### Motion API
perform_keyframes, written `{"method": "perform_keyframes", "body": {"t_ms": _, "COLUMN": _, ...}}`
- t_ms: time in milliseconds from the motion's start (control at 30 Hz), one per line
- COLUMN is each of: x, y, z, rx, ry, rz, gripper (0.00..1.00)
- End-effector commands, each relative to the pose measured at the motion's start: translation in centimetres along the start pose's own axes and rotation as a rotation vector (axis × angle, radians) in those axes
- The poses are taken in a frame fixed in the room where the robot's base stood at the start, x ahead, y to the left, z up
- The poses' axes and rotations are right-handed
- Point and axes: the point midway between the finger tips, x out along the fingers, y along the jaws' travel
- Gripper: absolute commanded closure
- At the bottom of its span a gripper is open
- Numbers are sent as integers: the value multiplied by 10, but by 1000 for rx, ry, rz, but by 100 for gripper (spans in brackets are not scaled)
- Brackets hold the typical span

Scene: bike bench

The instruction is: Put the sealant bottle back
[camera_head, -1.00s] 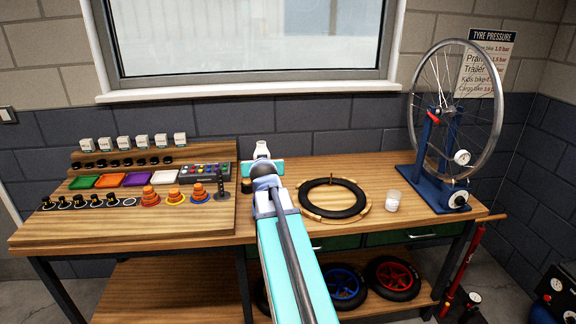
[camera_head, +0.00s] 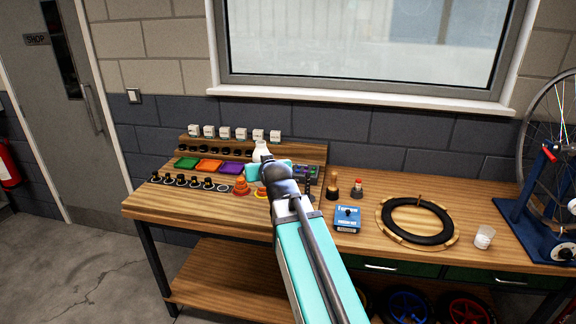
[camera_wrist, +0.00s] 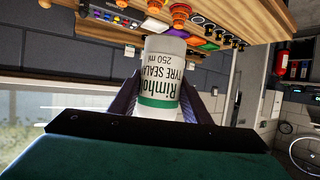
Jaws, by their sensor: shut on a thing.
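The sealant bottle (camera_wrist: 162,75) is white with a green band and dark label lettering, including "250 ml". My gripper (camera_wrist: 163,98) is shut around it, one dark finger on each side in the wrist view. In the head view the bottle's pale neck and shoulder (camera_head: 261,149) show above my turquoise gripper (camera_head: 268,165). The bottle is in front of the stepped wooden rack (camera_head: 180,206) in that view. My arm hides part of the rack behind it. Whether the bottle touches anything below is hidden.
On the rack are white boxes (camera_head: 225,132), coloured trays (camera_head: 209,164), orange cones (camera_head: 241,186) and small black-topped items (camera_head: 181,180). To the right are a blue box (camera_head: 347,218), a wooden-handled tool (camera_head: 332,187), a tyre (camera_head: 417,221) and a cup (camera_head: 484,236). Bare bench lies around the blue box.

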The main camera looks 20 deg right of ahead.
Motion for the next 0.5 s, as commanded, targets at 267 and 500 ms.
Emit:
{"method": "perform_keyframes", "body": {"t_ms": 267, "x": -14, "y": -61, "z": -10, "rx": -38, "ry": 5, "rz": -88, "gripper": 84}}
{"method": "perform_keyframes", "body": {"t_ms": 500, "x": -16, "y": -72, "z": -11, "rx": -45, "ry": 6, "rz": -104, "gripper": 84}}
